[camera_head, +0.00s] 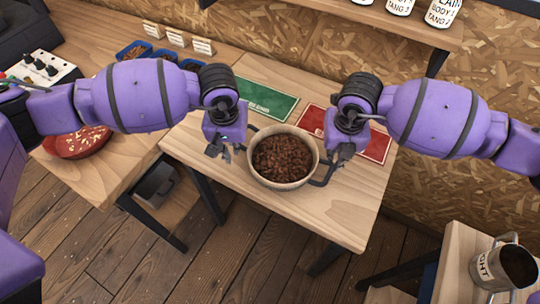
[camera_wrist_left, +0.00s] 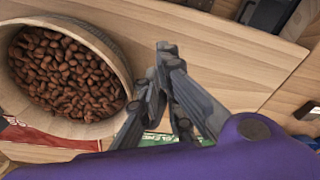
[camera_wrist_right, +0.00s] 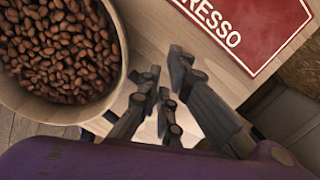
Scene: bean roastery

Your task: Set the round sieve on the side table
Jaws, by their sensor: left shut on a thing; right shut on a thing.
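The round sieve (camera_head: 284,184) is a pale, round-walled vessel full of brown beans, upright over the front middle of a light wooden table (camera_head: 335,215). I cannot tell whether its base touches the wood. A dark handle shows at its right side. My left gripper (camera_head: 222,150) is at the sieve's left side and my right gripper (camera_head: 342,153) at its right side, both shut on it at the handles. The sieve's wall also shows in the left wrist view (camera_wrist_left: 108,52) and right wrist view (camera_wrist_right: 118,45). The handles are largely hidden in the wrist views.
A green mat (camera_head: 262,97) and a red mat (camera_head: 376,146) lie behind the sieve. On the left stand a red dish (camera_head: 77,143), blue trays (camera_head: 135,50) and a control box (camera_head: 42,70). A metal jug (camera_head: 488,268) stands at lower right. Bare wood lies in front.

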